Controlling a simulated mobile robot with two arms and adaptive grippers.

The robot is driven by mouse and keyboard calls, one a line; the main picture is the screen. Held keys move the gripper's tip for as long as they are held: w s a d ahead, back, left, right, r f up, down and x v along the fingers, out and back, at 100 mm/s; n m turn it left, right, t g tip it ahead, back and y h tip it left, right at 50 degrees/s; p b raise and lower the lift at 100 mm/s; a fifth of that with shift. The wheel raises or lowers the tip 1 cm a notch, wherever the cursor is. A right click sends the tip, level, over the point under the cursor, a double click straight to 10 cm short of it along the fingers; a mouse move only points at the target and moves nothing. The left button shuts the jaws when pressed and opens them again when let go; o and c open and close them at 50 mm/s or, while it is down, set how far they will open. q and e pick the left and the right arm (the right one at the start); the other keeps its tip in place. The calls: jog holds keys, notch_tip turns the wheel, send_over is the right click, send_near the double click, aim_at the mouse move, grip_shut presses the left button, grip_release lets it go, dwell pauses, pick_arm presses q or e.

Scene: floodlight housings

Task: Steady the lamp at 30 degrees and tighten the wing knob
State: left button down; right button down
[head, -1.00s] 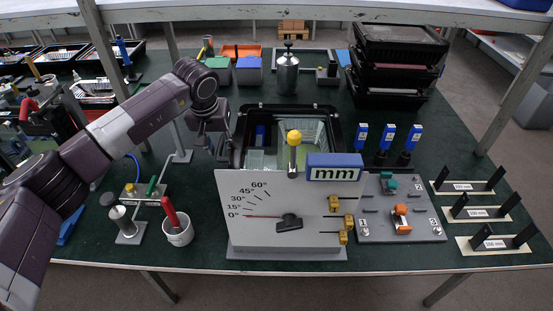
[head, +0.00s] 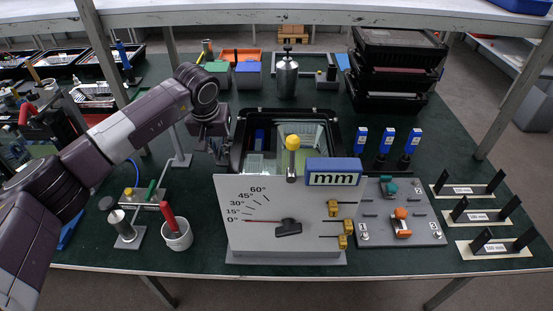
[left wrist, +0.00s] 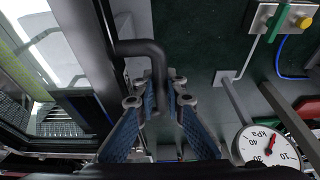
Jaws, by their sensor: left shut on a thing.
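The lamp (head: 337,125) is a black-framed housing with a glass front, standing behind the grey angle board (head: 232,185). The board carries a scale from 0 to 60 degrees, and its red pointer (head: 262,221) lies at about 0. The black wing knob (head: 288,228) sits at the pointer's right end on the board's front. My left gripper (head: 222,148) is at the lamp's left side. In the left wrist view its blue-padded fingers (left wrist: 160,98) are shut on a black bent handle (left wrist: 142,48) beside the lamp frame. My right gripper is out of view.
A yellow-capped post (head: 292,150) rises behind the board. A white cup with a red-handled tool (head: 177,236) stands left of the board. A grey plate with orange and teal clamps (head: 375,230) lies right of it. Stacked black trays (head: 395,70) stand at the back right.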

pick_arm(q)
jog(key=shift+w+r, duration=0.1)
jog(key=shift+r, duration=0.15)
jog(key=shift+d+r+p, duration=0.25)
jog(key=shift+r+p, duration=0.35)
jog(key=shift+r, duration=0.7)
jog(key=shift+d+r+p, duration=0.25)
jog(key=shift+r+p, duration=0.05)
jog(key=shift+r, duration=0.3)
jog(key=shift+d+r+p, duration=0.25)
jog(key=shift+r+p, duration=0.05)
jog(key=shift+r, duration=0.25)
